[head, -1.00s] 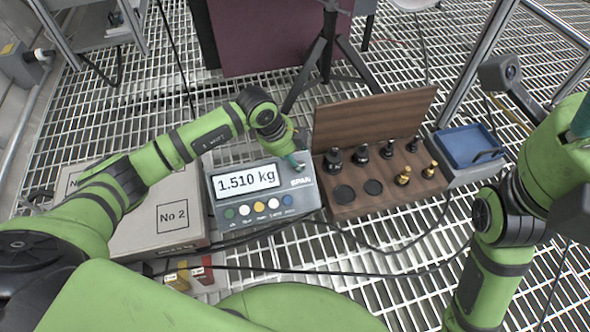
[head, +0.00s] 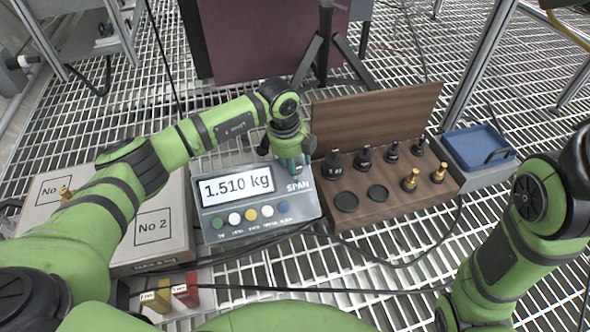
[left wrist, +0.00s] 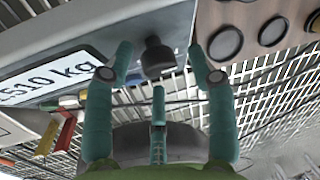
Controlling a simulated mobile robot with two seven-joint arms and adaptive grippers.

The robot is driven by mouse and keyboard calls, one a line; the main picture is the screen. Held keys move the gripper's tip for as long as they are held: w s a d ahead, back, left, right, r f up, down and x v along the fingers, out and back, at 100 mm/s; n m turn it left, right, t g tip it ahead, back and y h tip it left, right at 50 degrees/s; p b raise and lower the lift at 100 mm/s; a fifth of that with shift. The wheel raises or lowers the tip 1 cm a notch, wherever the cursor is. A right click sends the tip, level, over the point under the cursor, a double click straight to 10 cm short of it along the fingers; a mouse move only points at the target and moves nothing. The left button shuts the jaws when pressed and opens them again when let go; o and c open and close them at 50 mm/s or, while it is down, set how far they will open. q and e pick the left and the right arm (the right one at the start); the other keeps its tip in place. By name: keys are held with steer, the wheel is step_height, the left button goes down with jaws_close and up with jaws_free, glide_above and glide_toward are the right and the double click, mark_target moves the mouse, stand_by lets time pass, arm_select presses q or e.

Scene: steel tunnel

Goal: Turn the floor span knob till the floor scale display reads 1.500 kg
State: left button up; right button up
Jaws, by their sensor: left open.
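The floor scale display (head: 237,187) reads 1.510 kg on the grey scale indicator (head: 296,208). The SPAN label shows at the right end of its face. The dark span knob (left wrist: 158,57) stands between the two fingers in the left wrist view; in the head view my gripper hides it. My left gripper (head: 293,172) is over the indicator's upper right, pointing down. In the left wrist view its teal fingers (left wrist: 162,68) are open, one on each side of the knob, with a visible gap. My right arm shows at the right, but its gripper is out of view.
A wooden weight case (head: 372,208) with black and brass weights stands right of the indicator, its lid raised. A blue tray (head: 478,146) lies beyond it. A box marked No 2 (head: 152,255) is at the left. Cables run over the grated floor in front.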

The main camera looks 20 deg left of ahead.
arm_select(q)
steer(key=shift+c, duration=0.4)
steer(key=c, duration=1)
steer(key=shift+d+r+m+p, duration=0.2)
steer(key=shift+m+p, duration=0.2)
steer(key=shift+p, duration=0.6)
steer(key=shift+f, duration=0.25)
steer(key=o, duration=1.1)
steer(key=shift+d, duration=0.15)
steer(key=shift+a+r, duration=0.2)
steer(key=shift+r, duration=0.05)
steer(key=r, duration=0.7)
steer(key=s+r, duration=0.1)
steer(key=r, duration=0.3)
steer(key=shift+a+r, duration=0.2)
steer(key=shift+a, duration=0.2)
